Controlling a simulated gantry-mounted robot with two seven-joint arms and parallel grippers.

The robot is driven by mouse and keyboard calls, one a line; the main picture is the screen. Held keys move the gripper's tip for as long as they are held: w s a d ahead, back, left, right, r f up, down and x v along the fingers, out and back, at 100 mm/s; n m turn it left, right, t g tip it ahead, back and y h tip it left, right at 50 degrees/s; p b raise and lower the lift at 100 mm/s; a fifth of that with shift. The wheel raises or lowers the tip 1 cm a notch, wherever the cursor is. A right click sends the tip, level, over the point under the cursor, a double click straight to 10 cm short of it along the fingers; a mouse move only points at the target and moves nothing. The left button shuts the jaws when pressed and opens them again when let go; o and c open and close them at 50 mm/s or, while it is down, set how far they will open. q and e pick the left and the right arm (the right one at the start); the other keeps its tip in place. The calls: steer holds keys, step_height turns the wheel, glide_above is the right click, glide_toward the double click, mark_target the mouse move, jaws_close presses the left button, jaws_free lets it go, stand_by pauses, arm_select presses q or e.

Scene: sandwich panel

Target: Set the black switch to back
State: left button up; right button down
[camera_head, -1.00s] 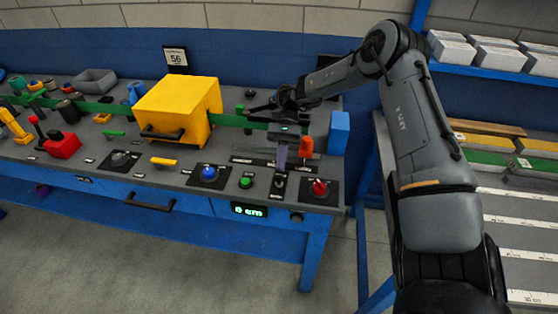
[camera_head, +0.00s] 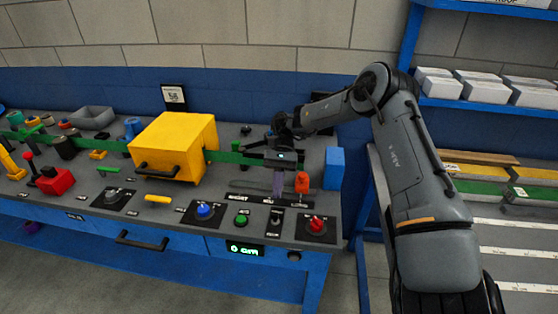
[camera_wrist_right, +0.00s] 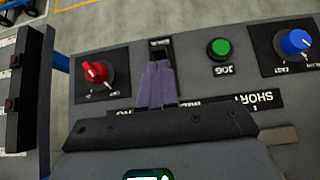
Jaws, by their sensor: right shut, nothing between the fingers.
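The black switch (camera_head: 276,222) sits on a small dark plate at the front of the bench panel, between the green button (camera_head: 241,221) and the red knob (camera_head: 317,226). Its setting is too small to tell. My right gripper (camera_head: 278,197) is shut and empty, its purple fingers pointing down just behind the switch. In the right wrist view the gripper's fingers (camera_wrist_right: 158,68) cover most of the switch plate (camera_wrist_right: 159,46), of which only the far part shows. Whether they touch the switch cannot be told. My left gripper is not in view.
An orange-red part (camera_head: 302,183) and a blue block (camera_head: 334,168) stand right of the gripper. A blue knob (camera_head: 205,212) is to the left. A yellow box (camera_head: 180,145) with a black handle stands further left. A labelled strip lies behind the controls.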

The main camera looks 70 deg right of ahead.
steer(key=shift+w+d+b, duration=0.15)
steer(key=shift+d+b, duration=0.15)
steer(key=shift+d, duration=0.6)
steer(key=w+d+r+p, duration=0.1)
steer(key=d+r, duration=0.4)
steer(key=r, duration=0.3)
steer(key=shift+r+p, duration=0.4)
steer(key=shift+w+d, duration=0.1)
steer(key=shift+d, duration=0.05)
